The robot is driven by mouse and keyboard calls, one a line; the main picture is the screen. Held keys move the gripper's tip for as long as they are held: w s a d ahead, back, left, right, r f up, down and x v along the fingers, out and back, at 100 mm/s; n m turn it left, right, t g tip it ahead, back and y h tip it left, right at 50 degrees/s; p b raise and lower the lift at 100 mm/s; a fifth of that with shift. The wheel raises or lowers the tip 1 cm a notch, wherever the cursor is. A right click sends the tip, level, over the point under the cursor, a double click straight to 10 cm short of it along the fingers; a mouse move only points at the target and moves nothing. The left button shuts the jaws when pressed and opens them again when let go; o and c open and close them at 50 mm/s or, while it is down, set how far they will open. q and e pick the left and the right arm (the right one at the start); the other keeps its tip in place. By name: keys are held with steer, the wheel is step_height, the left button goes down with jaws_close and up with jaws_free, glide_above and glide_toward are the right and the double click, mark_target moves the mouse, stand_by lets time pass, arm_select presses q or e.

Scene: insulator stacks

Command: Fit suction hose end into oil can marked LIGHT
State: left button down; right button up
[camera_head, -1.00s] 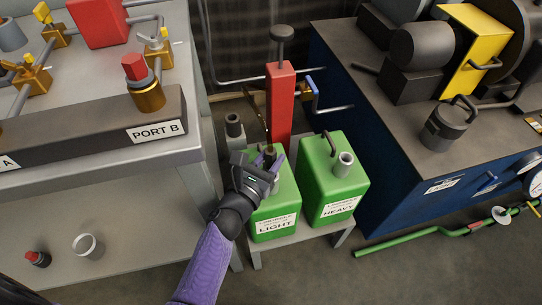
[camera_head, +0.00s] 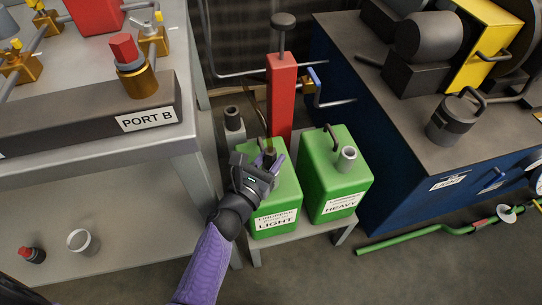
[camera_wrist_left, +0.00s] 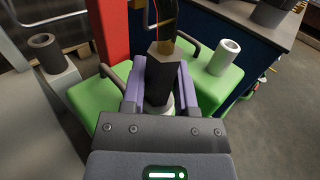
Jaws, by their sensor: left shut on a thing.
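The green can marked LIGHT (camera_head: 287,189) stands on a low grey stand, left of the green can marked HEAVY (camera_head: 338,178). My left gripper (camera_head: 269,161) is over the top of the LIGHT can. In the left wrist view its purple fingers are shut on the dark hose end (camera_wrist_left: 160,78), which has a brass collar and black hose above. The hose end points down at the LIGHT can's pale neck, partly visible below it. The gripper hides most of the neck, so I cannot tell how deep the hose end sits. My right gripper is not in view.
A red pump post (camera_head: 281,95) stands just behind the cans, with a blue-handled valve at its right. The grey stand (camera_head: 285,238) has little free room. The PORT B bench (camera_head: 175,150) is at the left, a blue cabinet (camera_head: 400,165) at the right.

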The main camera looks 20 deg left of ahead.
arm_select(q)
steer(key=shift+c, duration=1.5)
jaws_free()
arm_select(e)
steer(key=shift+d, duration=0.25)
arm_select(q)
step_height(320, 180, up, 9)
steer(key=p, duration=0.7)
steer(key=shift+r, duration=0.15)
steer(key=shift+r+p, duration=0.5)
steer(key=shift+p, duration=0.15)
steer(key=shift+f, duration=0.1)
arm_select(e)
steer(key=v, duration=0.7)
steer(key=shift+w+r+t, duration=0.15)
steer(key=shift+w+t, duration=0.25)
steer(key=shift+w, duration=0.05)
arm_select(q)
steer(key=shift+f, duration=0.1)
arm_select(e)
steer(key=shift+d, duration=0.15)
